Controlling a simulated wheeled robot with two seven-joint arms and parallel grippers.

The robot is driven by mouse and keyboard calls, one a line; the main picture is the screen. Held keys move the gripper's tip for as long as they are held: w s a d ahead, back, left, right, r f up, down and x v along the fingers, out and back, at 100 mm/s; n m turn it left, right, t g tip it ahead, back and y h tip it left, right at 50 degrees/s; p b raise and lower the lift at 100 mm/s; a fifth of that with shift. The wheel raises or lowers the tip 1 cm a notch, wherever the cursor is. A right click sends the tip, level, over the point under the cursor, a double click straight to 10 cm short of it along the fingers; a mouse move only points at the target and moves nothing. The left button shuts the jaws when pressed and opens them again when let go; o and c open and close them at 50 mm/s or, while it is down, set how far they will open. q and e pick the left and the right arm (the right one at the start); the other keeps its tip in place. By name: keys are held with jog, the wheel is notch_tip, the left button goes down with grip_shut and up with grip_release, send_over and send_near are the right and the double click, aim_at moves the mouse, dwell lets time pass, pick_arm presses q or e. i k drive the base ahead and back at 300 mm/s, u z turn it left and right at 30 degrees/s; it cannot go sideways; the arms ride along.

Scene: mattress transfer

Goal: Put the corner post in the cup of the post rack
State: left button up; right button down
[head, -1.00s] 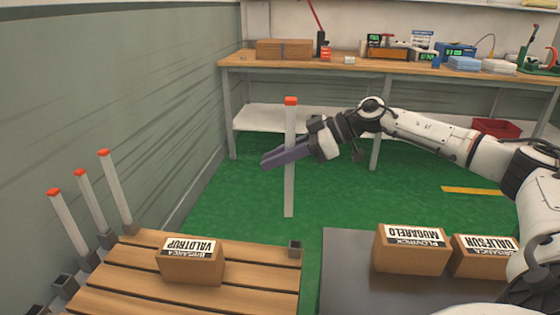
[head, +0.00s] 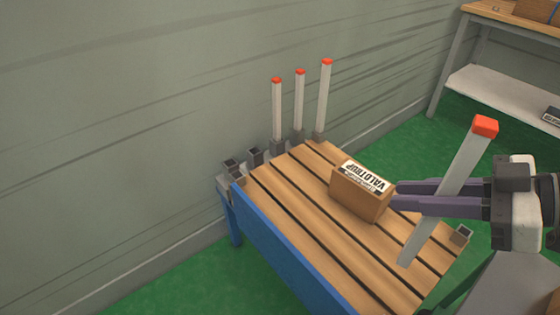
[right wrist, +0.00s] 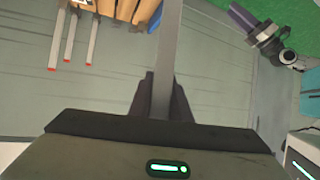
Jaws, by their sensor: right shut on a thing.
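The corner post (head: 459,170), pale grey with a red-orange top, is held in my right gripper (head: 396,196). It is tilted in the head view, its lower end in front of the slatted top. The right wrist view also shows the post (right wrist: 170,50) between the dark fingers. The post rack is a row of grey cups along the slatted top's far-left side. Three cups hold red-tipped posts (head: 299,105); nearer cups (head: 254,157) and (head: 231,166) look empty. Another gripper, seemingly my left one (right wrist: 241,16), shows small in the right wrist view; its opening is unclear.
A cardboard box labelled VALDTRUP (head: 359,196) sits on the slatted top (head: 290,215), close behind my right fingertips in the picture. A single grey cup (head: 461,235) stands at its right corner. A wall (head: 120,120) rises behind the rack; a workbench (head: 520,28) is upper right.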

aim_at(254, 164)
jog(key=k, duration=0.5)
jog(key=u, duration=0.9)
jog(key=i, duration=1.9)
